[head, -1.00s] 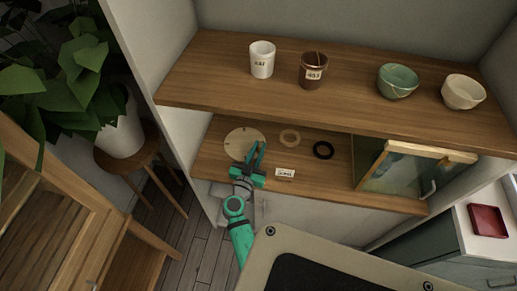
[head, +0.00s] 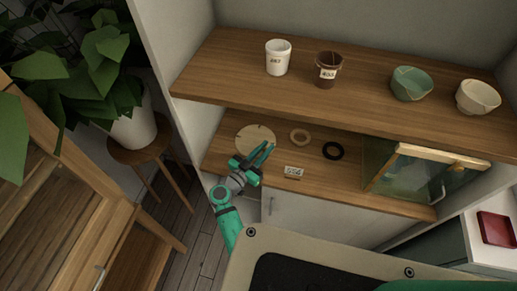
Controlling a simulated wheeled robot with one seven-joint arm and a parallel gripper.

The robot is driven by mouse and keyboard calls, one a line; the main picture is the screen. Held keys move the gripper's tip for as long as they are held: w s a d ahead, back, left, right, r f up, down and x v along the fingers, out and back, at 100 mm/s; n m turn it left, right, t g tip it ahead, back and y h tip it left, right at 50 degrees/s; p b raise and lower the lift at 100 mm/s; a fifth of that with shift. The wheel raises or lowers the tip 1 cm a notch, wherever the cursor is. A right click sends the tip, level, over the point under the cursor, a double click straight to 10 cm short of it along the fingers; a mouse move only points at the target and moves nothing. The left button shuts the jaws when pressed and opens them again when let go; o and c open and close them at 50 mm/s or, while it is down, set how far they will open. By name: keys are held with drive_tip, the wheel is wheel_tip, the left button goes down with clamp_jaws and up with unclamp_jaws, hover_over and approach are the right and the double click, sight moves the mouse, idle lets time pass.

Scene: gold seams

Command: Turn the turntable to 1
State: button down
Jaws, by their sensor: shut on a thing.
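The turntable (head: 251,134) is a pale round disc with small dark marks near its rim. It lies at the left of the lower wooden shelf in the head view. My green gripper (head: 264,151) is over its front right edge, with the fingers pointing up and to the right. The gripper is shut on a part of the turntable there; the fingers hide the part that they hold. The marks are too small to read, so I cannot tell which number the turntable is at.
A wood-framed glass panel (head: 410,178) stands farther right. The upper shelf (head: 225,75) holds cups and bowls and overhangs the back.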

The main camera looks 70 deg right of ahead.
drive_tip(key=shift+w+a, duration=0.1)
drive_tip(key=c, duration=1.7)
unclamp_jaws()
drive_tip(key=v, duration=1)
drive_tip(key=shift+w+a+f, duration=0.1)
drive_tip(key=shift+a, duration=0.25)
